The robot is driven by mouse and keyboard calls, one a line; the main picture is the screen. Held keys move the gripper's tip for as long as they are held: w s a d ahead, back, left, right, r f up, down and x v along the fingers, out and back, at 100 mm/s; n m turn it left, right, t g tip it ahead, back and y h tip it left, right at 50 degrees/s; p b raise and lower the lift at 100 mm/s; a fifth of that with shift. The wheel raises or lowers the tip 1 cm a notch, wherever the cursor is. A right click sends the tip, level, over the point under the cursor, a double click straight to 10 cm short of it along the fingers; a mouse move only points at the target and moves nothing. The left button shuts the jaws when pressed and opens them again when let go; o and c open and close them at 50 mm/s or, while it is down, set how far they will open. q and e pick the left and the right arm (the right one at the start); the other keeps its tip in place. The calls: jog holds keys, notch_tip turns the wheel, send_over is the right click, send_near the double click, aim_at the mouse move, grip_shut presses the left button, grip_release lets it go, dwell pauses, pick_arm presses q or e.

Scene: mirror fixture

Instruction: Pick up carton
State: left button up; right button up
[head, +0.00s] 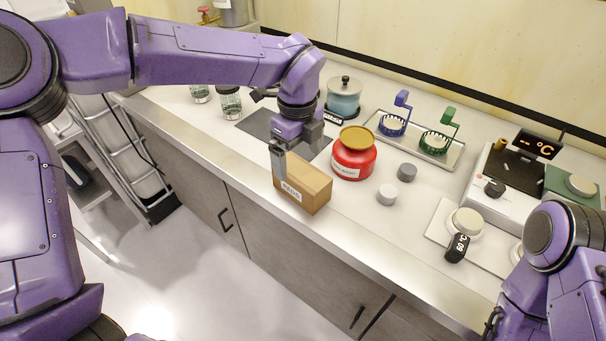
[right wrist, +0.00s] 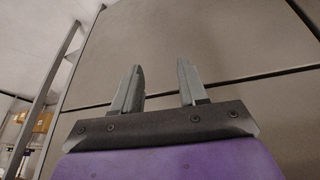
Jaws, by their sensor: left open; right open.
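The carton (head: 306,186) is a brown cardboard box with a white label on its front side. It stands on the counter near the front edge in the head view. My left gripper (head: 279,160) points down at the carton's left end. One finger shows in front of the carton's upper left; the other finger is hidden, and I cannot tell whether the gripper touches the carton. My right gripper (right wrist: 160,88) is open and empty in the right wrist view, facing grey cabinet fronts.
A red jar with a yellow lid (head: 354,153) stands just right of the carton. Two small round pieces, one grey (head: 407,172) and one white (head: 387,194), lie farther right. A dark mat (head: 256,125) lies behind my left gripper. A tray (head: 455,157) with blue and green holders stands behind.

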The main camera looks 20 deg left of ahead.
aim_at(301, 171)
pick_arm(q)
jog(key=shift+s+d+f, duration=0.15)
jog(key=shift+s+f, duration=0.05)
jog(key=shift+f, duration=0.85)
jog(key=f, duration=0.1)
jog(key=f+p, duration=0.1)
jog(key=f, duration=0.1)
jog(key=w+f+p, duration=0.1)
jog(key=f, duration=0.1)
jog(key=shift+d+f, duration=0.1)
jog(key=shift+d, duration=0.05)
jog(key=shift+s+f, duration=0.1)
jog(key=shift+f, duration=0.05)
jog(key=c, duration=1.2)
